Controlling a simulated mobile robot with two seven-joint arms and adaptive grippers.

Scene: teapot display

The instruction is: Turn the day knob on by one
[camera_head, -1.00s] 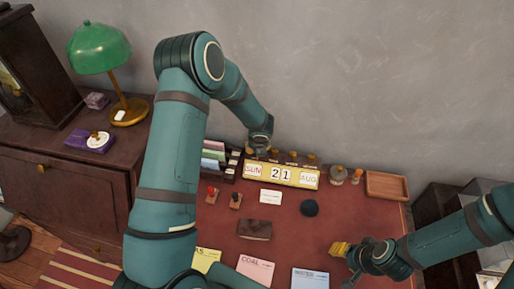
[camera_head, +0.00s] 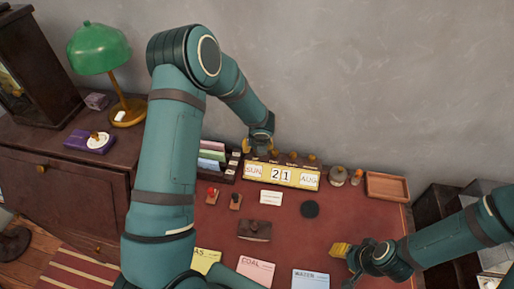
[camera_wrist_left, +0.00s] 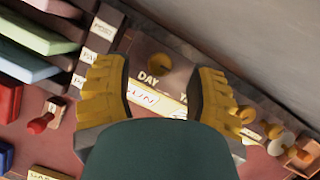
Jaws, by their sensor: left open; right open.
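The yellow desk calendar (camera_head: 281,175) stands at the back of the red desk against the wall, with cards reading SUN, 21 and AUG. Several small brass knobs line its top edge. In the left wrist view the round day knob (camera_wrist_left: 160,69) shows beside the DAY label, between and beyond the spread fingers. My left gripper (camera_head: 258,147) is open above the calendar's left end; its yellow fingers (camera_wrist_left: 160,88) stand apart with nothing held. In the head view it hides the day knob. My right gripper (camera_head: 343,262) is open and empty over the desk's right front.
A letter rack (camera_head: 214,158) stands left of the calendar. Two stamps (camera_head: 235,201), a white card (camera_head: 271,198) and a dark round pad (camera_head: 310,209) lie in front. A wooden tray (camera_head: 387,186) is at the right. The wall (camera_head: 350,80) is close behind.

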